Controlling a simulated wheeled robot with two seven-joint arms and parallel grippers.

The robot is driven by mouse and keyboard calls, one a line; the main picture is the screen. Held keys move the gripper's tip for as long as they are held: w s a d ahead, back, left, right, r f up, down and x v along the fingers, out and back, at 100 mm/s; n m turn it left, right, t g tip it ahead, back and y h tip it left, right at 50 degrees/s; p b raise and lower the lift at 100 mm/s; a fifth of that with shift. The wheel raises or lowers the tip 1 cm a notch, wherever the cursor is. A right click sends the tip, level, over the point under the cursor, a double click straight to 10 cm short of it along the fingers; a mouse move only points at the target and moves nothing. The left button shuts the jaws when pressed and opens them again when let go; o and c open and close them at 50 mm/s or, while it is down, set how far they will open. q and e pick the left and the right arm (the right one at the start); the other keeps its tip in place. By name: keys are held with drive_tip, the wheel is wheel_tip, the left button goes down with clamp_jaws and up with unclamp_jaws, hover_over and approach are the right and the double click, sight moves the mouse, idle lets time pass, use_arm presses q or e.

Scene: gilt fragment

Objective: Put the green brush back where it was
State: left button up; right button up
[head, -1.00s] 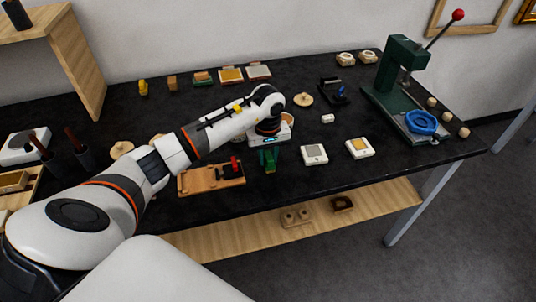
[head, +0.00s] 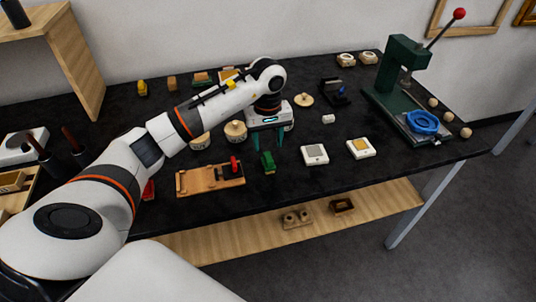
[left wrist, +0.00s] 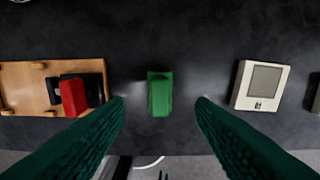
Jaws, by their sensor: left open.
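The green brush (head: 268,162) sits on the black table, just right of a wooden board (head: 205,181) that holds a red piece (head: 235,164). My left gripper (head: 266,148) is open and empty, fingers pointing down, above and slightly behind the brush. In the left wrist view the green brush (left wrist: 160,93) shows in the gap between the two open fingers (left wrist: 160,103), with clear space on both sides. The red piece (left wrist: 73,97) lies to the left there. My right gripper is not in view.
Two white square-faced boxes (head: 314,154) (head: 360,148) stand right of the brush. Round wooden-lidded pots (head: 236,131) are behind the board. A green press (head: 402,75) stands at the right. The table's front edge is close in front of the brush.

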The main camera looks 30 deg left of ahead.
sight(268, 155)
use_arm(q)
wheel_tip(268, 155, up, 6)
drive_tip(key=shift+f+b, duration=0.1)
drive_tip(key=shift+b, duration=0.3)
